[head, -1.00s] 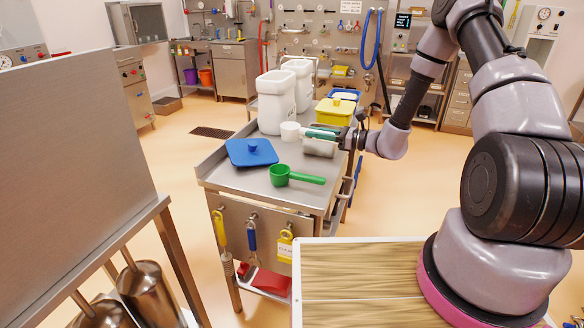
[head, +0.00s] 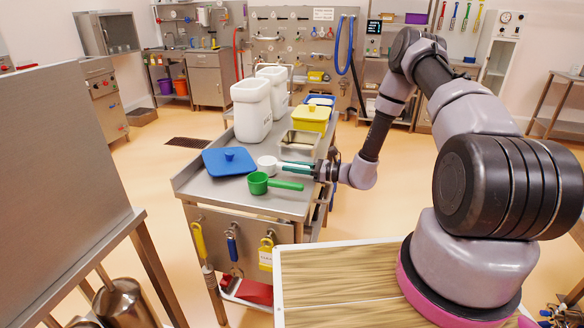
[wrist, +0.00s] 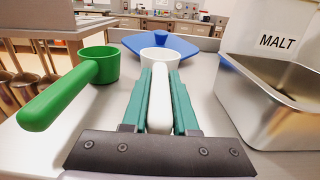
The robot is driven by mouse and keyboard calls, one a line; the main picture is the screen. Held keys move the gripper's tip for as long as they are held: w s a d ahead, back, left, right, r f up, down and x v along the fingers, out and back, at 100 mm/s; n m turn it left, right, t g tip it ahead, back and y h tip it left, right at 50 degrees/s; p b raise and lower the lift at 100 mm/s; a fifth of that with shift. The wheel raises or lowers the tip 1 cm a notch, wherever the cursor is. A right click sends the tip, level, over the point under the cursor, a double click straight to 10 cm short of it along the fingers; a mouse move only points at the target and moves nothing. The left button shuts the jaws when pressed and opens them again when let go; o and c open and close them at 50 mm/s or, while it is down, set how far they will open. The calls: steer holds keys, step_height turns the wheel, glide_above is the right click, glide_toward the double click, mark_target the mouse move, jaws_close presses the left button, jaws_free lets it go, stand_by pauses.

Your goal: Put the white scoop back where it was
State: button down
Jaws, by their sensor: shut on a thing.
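The white scoop (head: 267,163) is at the front of the steel cart top, between the blue lid (head: 228,161) and the green scoop (head: 258,183). My gripper (head: 297,167) has its green fingers shut on the white scoop's handle, with its arm reaching in from the right. In the wrist view, the handle (wrist: 160,100) lies between the fingers and the white cup (wrist: 160,56) points away, just in front of the blue lid. The green scoop (wrist: 97,66) lies to the left, close by. I cannot tell whether the white cup touches the cart top.
A steel pan (head: 300,143) stands behind the gripper, and shows at right in the wrist view (wrist: 285,120). A white bin marked MALT (wrist: 278,42) is beyond it. Another white bin and a yellow tub (head: 311,118) stand farther back. Tools hang on the cart's front.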

steer(key=shift+f, duration=0.1)
steer(key=c, duration=1.1)
jaws_free()
steer(key=shift+f, duration=0.1)
steer(key=o, duration=0.4)
